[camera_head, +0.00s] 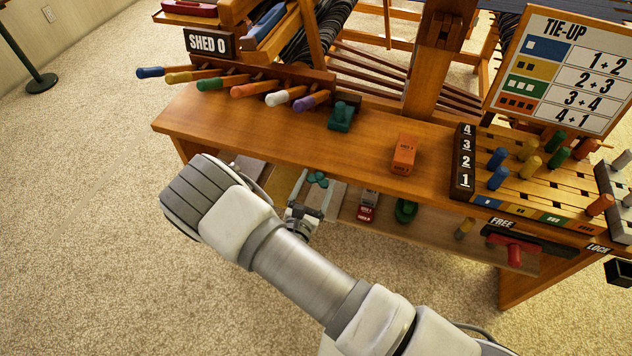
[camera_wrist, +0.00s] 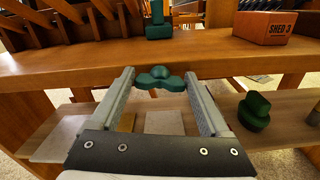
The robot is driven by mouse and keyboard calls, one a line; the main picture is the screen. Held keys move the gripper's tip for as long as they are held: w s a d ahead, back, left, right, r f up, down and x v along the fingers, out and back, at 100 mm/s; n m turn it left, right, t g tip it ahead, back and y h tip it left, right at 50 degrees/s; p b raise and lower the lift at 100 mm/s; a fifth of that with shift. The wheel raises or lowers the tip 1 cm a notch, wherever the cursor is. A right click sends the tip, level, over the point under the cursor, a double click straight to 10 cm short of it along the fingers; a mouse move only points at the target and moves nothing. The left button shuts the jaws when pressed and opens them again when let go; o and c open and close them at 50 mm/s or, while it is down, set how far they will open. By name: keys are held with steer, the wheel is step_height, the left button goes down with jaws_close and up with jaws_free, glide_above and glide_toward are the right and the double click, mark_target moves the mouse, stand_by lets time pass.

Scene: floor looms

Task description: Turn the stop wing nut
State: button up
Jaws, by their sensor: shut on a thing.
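A dark green wing nut with rounded lobes (camera_wrist: 160,78) is between my fingertips, at the front of the wooden bench's edge. It also shows in the head view (camera_head: 318,180). My gripper (camera_head: 312,192) reaches to the bench front from below, with its two grey fingers on either side of the nut. In the wrist view my gripper (camera_wrist: 160,82) is shut on the wing nut. Its stem and whatever it is mounted on are hidden. No label on it can be read.
On the bench (camera_head: 250,125) stand a green knobbed block (camera_head: 342,116) and an orange block (camera_head: 404,155). A row of coloured handles (camera_head: 240,88) is behind. A lower shelf (camera_head: 345,212) holds a green piece (camera_head: 405,210) and a red-and-grey piece (camera_head: 367,207). A peg board (camera_head: 525,175) is at right.

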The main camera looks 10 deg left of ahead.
steer(key=m, duration=0.5)
steer(key=shift+f+m, duration=0.1)
steer(key=shift+m, duration=0.3)
stand_by(0.4)
steer(key=o, duration=1.2)
steer(key=s, duration=0.5)
steer(key=s+p, duration=0.1)
steer(key=s, duration=0.5)
steer(key=s+a+p, duration=0.1)
steer(key=s, duration=0.5)
steer(key=shift+s+a, duration=0.1)
steer(key=shift+s, duration=0.15)
